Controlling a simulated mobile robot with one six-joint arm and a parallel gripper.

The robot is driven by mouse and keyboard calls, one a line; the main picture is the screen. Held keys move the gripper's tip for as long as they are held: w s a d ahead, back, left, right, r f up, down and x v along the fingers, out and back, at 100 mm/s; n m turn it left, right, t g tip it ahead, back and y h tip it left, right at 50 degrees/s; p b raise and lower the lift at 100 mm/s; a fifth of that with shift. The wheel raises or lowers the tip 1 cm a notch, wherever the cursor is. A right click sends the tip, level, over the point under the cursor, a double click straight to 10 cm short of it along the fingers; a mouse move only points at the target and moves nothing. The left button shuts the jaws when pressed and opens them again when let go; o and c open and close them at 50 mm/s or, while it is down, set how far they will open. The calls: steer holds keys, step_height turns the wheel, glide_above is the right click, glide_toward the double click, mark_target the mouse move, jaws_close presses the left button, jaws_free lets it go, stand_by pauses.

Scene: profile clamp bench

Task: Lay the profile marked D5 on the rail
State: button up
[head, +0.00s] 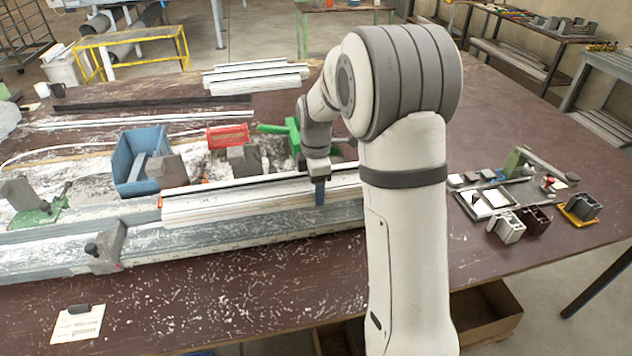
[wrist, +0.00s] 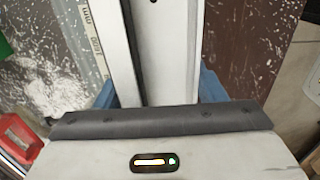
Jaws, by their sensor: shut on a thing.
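A long white profile (head: 250,200) lies lengthwise along the grey rail (head: 190,238) in the head view, with an orange-red mark at its left end. I cannot read its marking. My gripper (head: 319,192) is shut on this profile from above. In the wrist view the blue fingertips of my gripper (wrist: 160,88) stand on either side of the pale profile (wrist: 172,45). A strip with a printed scale (wrist: 97,42) runs beside it. The profile's right end is hidden behind my arm in the head view. I cannot tell whether the profile touches the rail.
A clamp (head: 104,248) sits on the rail's left part. A blue bin (head: 125,165), a red bin (head: 228,137) and a green tool (head: 278,129) stand behind. More white profiles (head: 255,78) lie at the back. Small blocks (head: 506,228) crowd the right; the front tabletop is mostly clear.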

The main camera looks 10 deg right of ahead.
mark_target(316, 212)
steer(key=shift+f+b, duration=1.8)
steer(key=shift+f, duration=1.35)
steer(key=o, duration=1.4)
steer(key=shift+r, duration=0.15)
steer(key=shift+o, duration=0.6)
